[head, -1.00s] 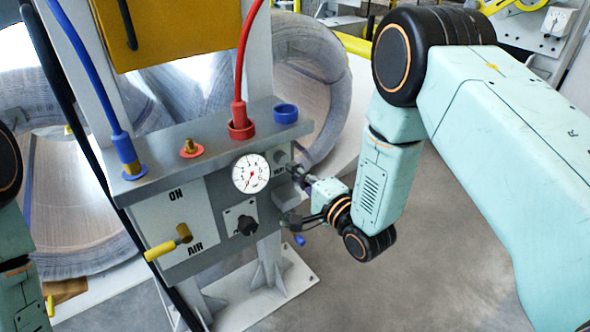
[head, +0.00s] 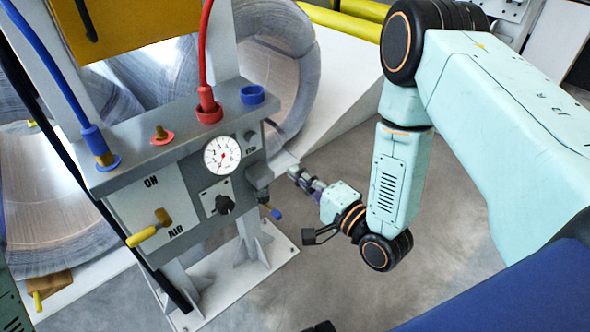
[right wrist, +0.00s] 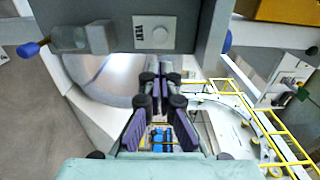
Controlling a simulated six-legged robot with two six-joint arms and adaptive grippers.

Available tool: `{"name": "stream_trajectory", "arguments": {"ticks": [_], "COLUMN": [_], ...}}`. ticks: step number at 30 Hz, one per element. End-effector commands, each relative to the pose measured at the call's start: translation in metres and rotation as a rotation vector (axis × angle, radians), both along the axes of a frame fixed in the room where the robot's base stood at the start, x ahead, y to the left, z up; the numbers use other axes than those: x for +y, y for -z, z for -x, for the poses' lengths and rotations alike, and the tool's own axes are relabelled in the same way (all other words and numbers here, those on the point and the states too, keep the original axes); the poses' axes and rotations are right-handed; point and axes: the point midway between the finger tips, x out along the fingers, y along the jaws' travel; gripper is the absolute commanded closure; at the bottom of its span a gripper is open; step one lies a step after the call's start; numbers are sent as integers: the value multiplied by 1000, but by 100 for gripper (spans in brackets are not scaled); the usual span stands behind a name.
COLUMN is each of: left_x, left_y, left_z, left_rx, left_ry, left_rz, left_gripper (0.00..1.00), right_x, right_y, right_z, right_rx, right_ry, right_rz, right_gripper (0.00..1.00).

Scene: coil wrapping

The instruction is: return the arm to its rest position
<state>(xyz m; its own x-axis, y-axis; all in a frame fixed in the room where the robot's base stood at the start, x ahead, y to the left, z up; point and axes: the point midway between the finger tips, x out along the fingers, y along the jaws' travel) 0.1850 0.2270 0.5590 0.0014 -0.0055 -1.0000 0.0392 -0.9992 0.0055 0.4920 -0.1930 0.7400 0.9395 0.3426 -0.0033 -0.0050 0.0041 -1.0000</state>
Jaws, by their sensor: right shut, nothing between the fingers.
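My right arm comes in from the right of the head view. Its gripper (head: 303,179) is shut and empty, just right of the grey control box (head: 158,118), with a strip of floor showing near it. In the right wrist view my gripper (right wrist: 161,72) points forward with its purple-padded fingers together.
The box carries a round gauge (head: 222,155), a yellow lever (head: 150,229), a black knob (head: 224,204) and a blue-tipped valve handle (head: 273,212). Red (head: 206,50) and blue (head: 45,75) hoses rise from its top. Large coils (head: 275,65) stand behind. Grey floor is open below my right arm.

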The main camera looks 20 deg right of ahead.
Motion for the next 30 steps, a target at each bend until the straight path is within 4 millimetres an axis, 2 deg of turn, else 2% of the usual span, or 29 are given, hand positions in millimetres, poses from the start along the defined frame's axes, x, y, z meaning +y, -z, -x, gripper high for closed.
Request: {"name": "stream_trajectory", "arguments": {"ticks": [11, 14, 17, 19, 23, 25, 29, 30], "left_x": [0, 0, 0, 0, 0, 0, 0, 0], "left_y": [0, 0, 0, 0, 0, -1, -4, -5], "left_z": [0, 0, 0, 0, 0, 0, 0, 0], "left_rx": [0, 0, 0, 0, 0, 0, 0, 0], "left_ry": [0, 0, 0, 0, 0, 0, 0, 0], "left_rz": [0, 0, 0, 0, 0, 0, 0, 0], "left_gripper": [60, 60, 60, 60, 60, 60, 60, 60], "right_x": [0, 1, 0, -4, -10, -14, -22, -25], "right_y": [0, 3, 23, 47, 97, 122, 161, 168], "right_z": [1, 2, 4, 12, 45, 72, 142, 166], "right_rx": [0, -6, 31, 98, 269, 373, 577, 639], "right_ry": [-1, -4, -10, -23, -109, -191, -417, -502], "right_rz": [3, 58, 223, 389, 705, 863, 1118, 1180], "right_gripper": [100, 100, 100, 100, 100, 100, 100, 100]}}
